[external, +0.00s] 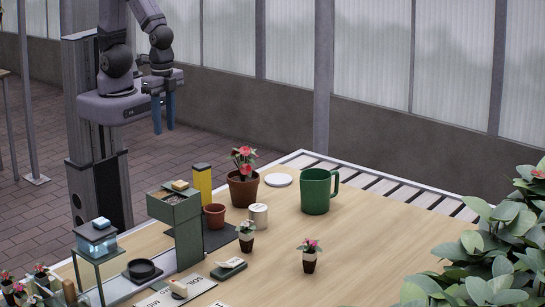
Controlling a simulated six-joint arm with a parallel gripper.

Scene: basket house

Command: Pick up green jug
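The green jug (316,192) stands upright on the wooden table towards its back right. Its handle points right and its top is open. My gripper (164,117) hangs at the upper left, high up and well to the left of the jug. Its two blue fingers point down with a narrow gap between them and nothing held.
A potted red flower (243,187), a white disc (278,180), a tin (258,216) and a terracotta pot (214,217) stand left of the jug. A green box stand (188,235) is further left. Leafy plants (500,240) fill the right. Small flower pots (309,262) stand in front.

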